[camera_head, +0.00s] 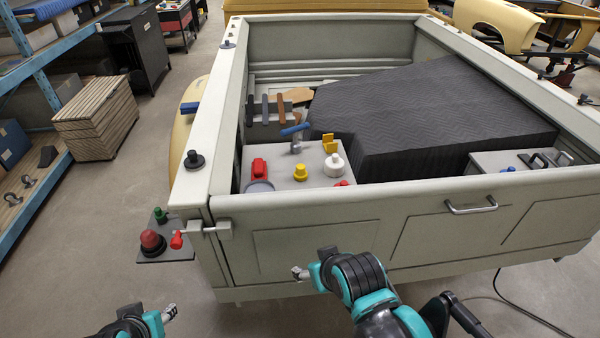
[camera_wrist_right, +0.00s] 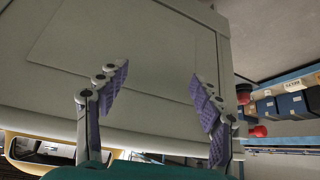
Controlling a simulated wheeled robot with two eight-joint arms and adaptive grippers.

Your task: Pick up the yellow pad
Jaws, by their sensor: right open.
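A small upright yellow piece (camera_head: 329,144), likely the yellow pad, stands at the back of a grey box top inside the truck bed. A yellow knob (camera_head: 300,172) sits in front of it and to its left, and a white round fitting (camera_head: 333,164) stands just in front of it. My right gripper (camera_head: 299,273) is outside the bed, below the tailgate's top edge. The right wrist view shows it (camera_wrist_right: 158,75) open and empty, its purple finger pads facing the tailgate panel. My left gripper (camera_head: 170,312) is low at the left, well away from the bed; its opening is unclear.
The tailgate (camera_head: 420,235) stands between my right gripper and the grey box top. A red block (camera_head: 259,168) and a blue-handled tool (camera_head: 296,133) share that top. A dark ridged slab (camera_head: 440,110) fills much of the bed. A side plate holds a red knob (camera_head: 152,241).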

